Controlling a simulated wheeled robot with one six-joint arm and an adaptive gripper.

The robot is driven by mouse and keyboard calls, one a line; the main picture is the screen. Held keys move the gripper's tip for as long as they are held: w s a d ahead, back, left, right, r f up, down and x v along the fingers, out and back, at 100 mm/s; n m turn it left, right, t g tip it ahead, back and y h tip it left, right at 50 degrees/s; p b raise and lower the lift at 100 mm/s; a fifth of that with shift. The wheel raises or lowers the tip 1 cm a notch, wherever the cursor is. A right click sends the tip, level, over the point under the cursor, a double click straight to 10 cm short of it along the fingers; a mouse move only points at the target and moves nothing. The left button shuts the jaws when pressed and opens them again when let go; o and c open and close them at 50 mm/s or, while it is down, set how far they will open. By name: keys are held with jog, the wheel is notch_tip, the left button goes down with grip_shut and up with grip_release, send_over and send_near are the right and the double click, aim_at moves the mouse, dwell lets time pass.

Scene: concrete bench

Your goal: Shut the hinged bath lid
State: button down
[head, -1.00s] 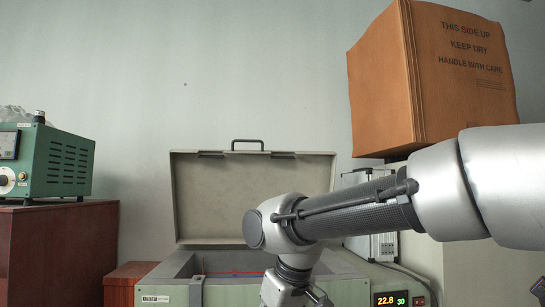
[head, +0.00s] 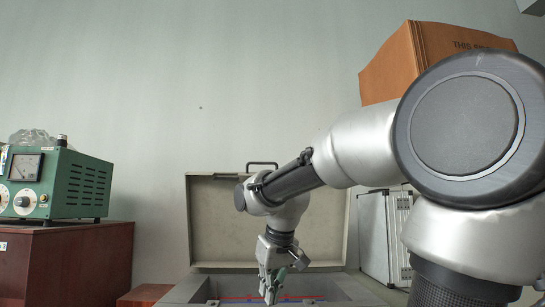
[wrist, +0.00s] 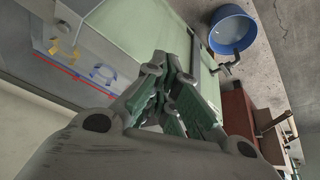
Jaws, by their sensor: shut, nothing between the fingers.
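The bath lid (head: 222,215) stands open and upright at the back of the bath in the head view, its pale inner side facing me and a dark handle (head: 262,164) on its top edge. The bath (head: 186,289) is below it, cut off by the bottom of the picture. My gripper (head: 271,295) points down in front of the lid, over the bath area, apart from the lid as far as I can tell. In the wrist view my gripper (wrist: 170,62) has its fingers together with nothing between them. My arm hides the lid's right part.
A green instrument (head: 68,183) stands on a brown cabinet (head: 65,262) at left. A silver case (head: 385,235) stands right of the lid, below an orange-brown box (head: 400,65). The wrist view shows a blue bowl (wrist: 232,29) and the bath's inside with a red line (wrist: 75,74).

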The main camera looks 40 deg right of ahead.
jog(key=w+d+r+m+t+h, duration=0.15)
jog(key=w+d+r, duration=0.35)
jog(key=w+r, duration=0.55)
jog(key=w+d+r+m+t+h, duration=0.1)
jog(key=w+d+r+t+h, duration=0.15)
jog(key=w+d+r, duration=0.7)
jog(key=s+a+r+m+t+h, duration=0.1)
jog(key=s+r+m+t+h, duration=0.2)
jog(key=r, duration=2.2)
jog(key=x, duration=0.9)
jog(key=shift+w+f, duration=0.3)
jog(key=shift+w, duration=0.1)
jog(key=shift+s+a+f, duration=0.15)
jog(key=shift+s+a, duration=0.1)
jog(key=shift+s, duration=0.1)
jog(key=shift+s+a+f, duration=0.2)
jog(key=shift+s+f, duration=0.1)
jog(key=shift+f, duration=0.3)
jog(key=shift+s+a+f, duration=0.2)
jog(key=shift+s+f, duration=0.1)
jog(key=shift+f, duration=0.3)
